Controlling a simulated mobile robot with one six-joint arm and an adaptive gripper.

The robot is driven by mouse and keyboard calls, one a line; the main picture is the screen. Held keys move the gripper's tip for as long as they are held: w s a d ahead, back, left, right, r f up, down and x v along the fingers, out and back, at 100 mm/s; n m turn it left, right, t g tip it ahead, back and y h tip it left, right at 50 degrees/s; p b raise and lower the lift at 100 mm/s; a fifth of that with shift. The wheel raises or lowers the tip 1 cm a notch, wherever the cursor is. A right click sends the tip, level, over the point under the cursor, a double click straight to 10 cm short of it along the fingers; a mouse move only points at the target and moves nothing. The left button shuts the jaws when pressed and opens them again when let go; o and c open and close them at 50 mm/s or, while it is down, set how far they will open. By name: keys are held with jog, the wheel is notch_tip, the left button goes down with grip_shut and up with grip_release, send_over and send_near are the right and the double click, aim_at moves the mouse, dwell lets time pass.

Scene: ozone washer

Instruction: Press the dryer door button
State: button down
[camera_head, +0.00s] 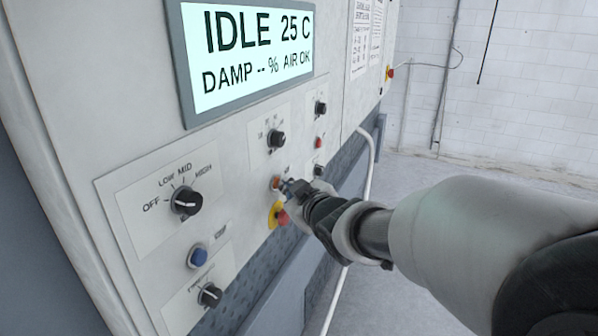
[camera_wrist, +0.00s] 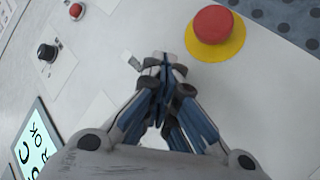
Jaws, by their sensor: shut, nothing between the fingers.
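A control panel (camera_head: 235,160) fills the left of the head view. A small orange-red button (camera_head: 276,183) sits on it just above a red emergency stop (camera_head: 282,217) with a yellow base. I cannot read its label, so I cannot tell for sure that it is the dryer door button. My gripper (camera_head: 288,187) is shut and empty, its fingertips right at the orange button. Whether they touch it is unclear. In the wrist view, my shut fingers (camera_wrist: 163,60) point at the panel beside the emergency stop (camera_wrist: 212,25) and hide the button.
A display (camera_head: 250,50) reads IDLE 25 C, DAMP -- %, AIR OK. A LOW/MID/HIGH knob (camera_head: 186,201), a blue button (camera_head: 198,256), a lower knob (camera_head: 210,295) and a small red button (camera_head: 318,142) share the panel. A white pipe (camera_head: 366,180) runs behind my arm.

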jog(key=shift+s+d+p, duration=0.3)
jog(key=shift+d+p, duration=0.05)
jog(key=shift+d, duration=0.45)
jog(key=shift+s+d+p, duration=0.3)
jog(key=shift+d+p, duration=0.05)
jog(key=shift+d, duration=0.45)
jog(key=shift+s+d+p, duration=0.25)
jog(key=shift+d+p, duration=0.15)
jog(key=shift+d, duration=0.35)
jog(key=shift+s+d+p, duration=0.3)
jog(key=shift+d+p, duration=0.05)
jog(key=shift+d, duration=0.45)
